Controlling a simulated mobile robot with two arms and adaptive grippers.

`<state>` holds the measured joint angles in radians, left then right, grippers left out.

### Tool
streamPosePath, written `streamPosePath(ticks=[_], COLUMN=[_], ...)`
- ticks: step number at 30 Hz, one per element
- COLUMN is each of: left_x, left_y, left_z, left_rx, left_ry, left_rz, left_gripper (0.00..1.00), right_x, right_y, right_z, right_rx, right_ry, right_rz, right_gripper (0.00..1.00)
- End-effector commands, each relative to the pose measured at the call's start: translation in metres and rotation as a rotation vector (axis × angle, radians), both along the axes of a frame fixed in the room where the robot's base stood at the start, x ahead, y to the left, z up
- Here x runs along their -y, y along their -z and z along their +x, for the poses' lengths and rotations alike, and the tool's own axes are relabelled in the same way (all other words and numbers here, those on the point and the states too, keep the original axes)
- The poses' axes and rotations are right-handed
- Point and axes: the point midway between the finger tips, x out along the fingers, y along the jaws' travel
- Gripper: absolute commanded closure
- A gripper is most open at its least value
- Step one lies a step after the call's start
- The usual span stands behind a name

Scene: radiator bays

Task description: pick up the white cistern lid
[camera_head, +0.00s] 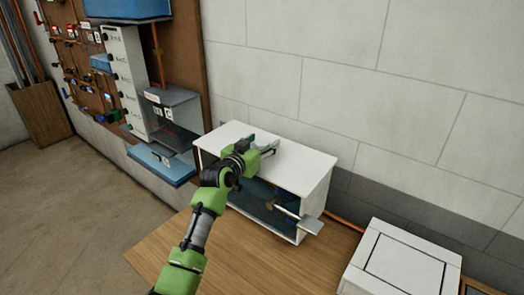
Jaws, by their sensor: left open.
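The white cistern lid (305,160) appears to be the flat white top of a white box-shaped cistern (322,205) on a wooden bench. The cistern's dark see-through front shows a rod inside, and a flat light lever (312,226) sticks out at its right end. My left gripper (272,147) is open over the middle of the lid, its fingers pointing right. I cannot tell whether the fingers touch the lid. My green and black left arm hides part of the cistern's front. My right gripper is not in view.
A white box with a dark outlined panel (402,266) stands at the lower right. The wooden bench (240,258) is clear in front of the cistern. A grey wall rises close behind. Blue-trimmed units and a board of valves (82,62) are at the left.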

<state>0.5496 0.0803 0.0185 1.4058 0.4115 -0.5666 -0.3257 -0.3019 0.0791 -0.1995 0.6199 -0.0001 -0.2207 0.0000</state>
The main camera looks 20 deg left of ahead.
Motion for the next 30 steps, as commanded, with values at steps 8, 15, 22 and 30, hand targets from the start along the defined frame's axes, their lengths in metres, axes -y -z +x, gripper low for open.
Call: streamPosePath(ticks=[8,15,22,30], left_x=[0.0,0.0,0.0,-0.003], left_y=[0.0,-0.002,-0.012,-0.054], left_z=[0.0,0.0,0.0,-0.018], left_rx=[0.0,0.004,0.007,0.011], left_ry=[0.0,-0.001,0.0,-0.002], left_rz=[0.0,0.0,-0.002,0.001], left_gripper=[1.0,1.0,1.0,1.0], right_x=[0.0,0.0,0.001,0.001], right_y=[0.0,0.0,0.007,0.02], right_z=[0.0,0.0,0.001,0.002], right_rx=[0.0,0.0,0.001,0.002], right_ry=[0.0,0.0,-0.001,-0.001], right_rz=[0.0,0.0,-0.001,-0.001], right_gripper=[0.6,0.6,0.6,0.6])
